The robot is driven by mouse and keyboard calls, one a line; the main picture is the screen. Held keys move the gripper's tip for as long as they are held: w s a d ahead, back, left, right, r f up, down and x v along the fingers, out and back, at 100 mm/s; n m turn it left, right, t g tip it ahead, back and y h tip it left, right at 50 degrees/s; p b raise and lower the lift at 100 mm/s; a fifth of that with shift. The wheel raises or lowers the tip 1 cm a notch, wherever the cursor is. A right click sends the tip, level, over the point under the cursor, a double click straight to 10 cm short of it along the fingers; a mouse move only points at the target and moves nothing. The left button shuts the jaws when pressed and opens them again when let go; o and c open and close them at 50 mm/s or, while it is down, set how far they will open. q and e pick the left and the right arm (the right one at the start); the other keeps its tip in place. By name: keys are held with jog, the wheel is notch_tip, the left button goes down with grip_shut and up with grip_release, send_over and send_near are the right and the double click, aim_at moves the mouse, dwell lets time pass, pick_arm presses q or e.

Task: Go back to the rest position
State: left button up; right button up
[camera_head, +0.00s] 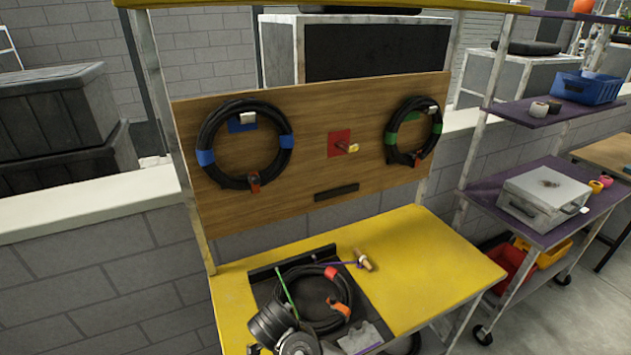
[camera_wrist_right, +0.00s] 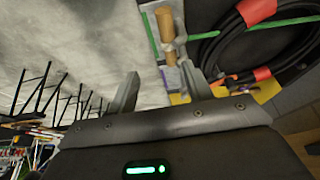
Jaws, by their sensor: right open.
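My right gripper (camera_wrist_right: 160,90) shows in the right wrist view with its two fingers spread and nothing between them. Dark round arm parts of mine (camera_head: 275,325) show at the bottom of the head view, over the left of the tray; I cannot tell the fingers there. A black cable coil with red and orange wraps (camera_head: 325,300) lies in the dark tray of the yellow bench (camera_head: 440,260). The coil also shows at the upper right of the wrist view (camera_wrist_right: 215,50), apart from the gripper. My left gripper is not in view.
Two more cable coils, blue-wrapped (camera_head: 208,160) and green-wrapped (camera_head: 392,130), hang on the wooden board (camera_head: 300,190). A wooden-handled item (camera_head: 363,260) lies beside the tray. A wheeled shelf with a silver case (camera_head: 545,200) stands right. The bench's right part is clear.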

jog(key=s+d+f+n+g+y, duration=0.1)
jog(key=s+d+f+n+y, duration=0.15)
jog(key=s+d+n, duration=0.2)
jog(key=s+d+f+n+y, duration=0.2)
jog(key=s+d+n+y, duration=0.1)
jog(key=s, duration=0.3)
jog(key=s+d+r+n+t+h, duration=0.15)
jog(key=s+d+n, duration=0.35)
jog(key=d, duration=0.5)
jog(key=s+d+r+n+t, duration=0.1)
jog(key=s+d+r+n, duration=0.15)
jog(key=s+d, duration=0.55)
notch_tip(320, 180, down, 32)
jog(key=w+d+r+g+b, duration=0.1)
jog(key=b, duration=0.7)
jog(key=s+d+f+b, duration=0.1)
jog(key=s+f+b, duration=0.2)
jog(key=s+f, duration=0.5)
jog(key=s+d+f+g+b, duration=0.1)
jog(key=s+d+f+b, duration=0.1)
jog(key=s+f, duration=0.7)
notch_tip(320, 180, down, 7)
jog(key=shift+f+b, duration=0.1)
jog(key=shift+b, duration=0.55)
